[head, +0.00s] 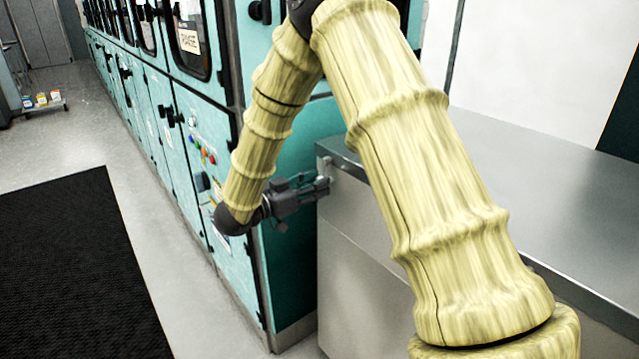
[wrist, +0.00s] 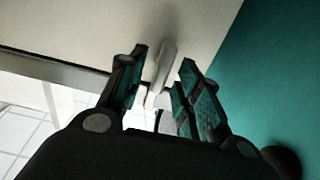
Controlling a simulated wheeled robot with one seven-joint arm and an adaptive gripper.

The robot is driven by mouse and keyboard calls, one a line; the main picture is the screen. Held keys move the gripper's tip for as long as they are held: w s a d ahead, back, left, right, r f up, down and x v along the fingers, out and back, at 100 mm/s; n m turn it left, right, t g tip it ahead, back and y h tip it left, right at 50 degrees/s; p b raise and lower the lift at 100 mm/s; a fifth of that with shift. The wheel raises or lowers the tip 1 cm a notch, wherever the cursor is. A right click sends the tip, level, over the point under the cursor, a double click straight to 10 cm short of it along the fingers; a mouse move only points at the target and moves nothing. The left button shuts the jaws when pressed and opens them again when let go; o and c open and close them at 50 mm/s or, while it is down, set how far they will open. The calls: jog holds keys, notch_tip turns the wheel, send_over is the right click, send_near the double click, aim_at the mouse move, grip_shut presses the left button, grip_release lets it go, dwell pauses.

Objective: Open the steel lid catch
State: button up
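The steel lid catch (wrist: 164,62) is a pale, narrow upright piece on the steel box. In the wrist view it stands between the two fingers of my gripper (wrist: 160,85). Gaps show on both sides, and neither finger clearly touches it. In the head view my gripper (head: 322,186) is at the near left corner of the steel box (head: 365,255), just below its lid edge. The catch is small there and partly hidden by the gripper and my arm.
Teal machine cabinets (head: 180,150) with dark handles and coloured buttons run along the left, close beside my gripper. The box's flat steel top (head: 540,190) is clear. A black mat (head: 75,270) lies on the open floor at left.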

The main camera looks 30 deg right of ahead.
jog(key=shift+d, duration=0.7)
grip_shut()
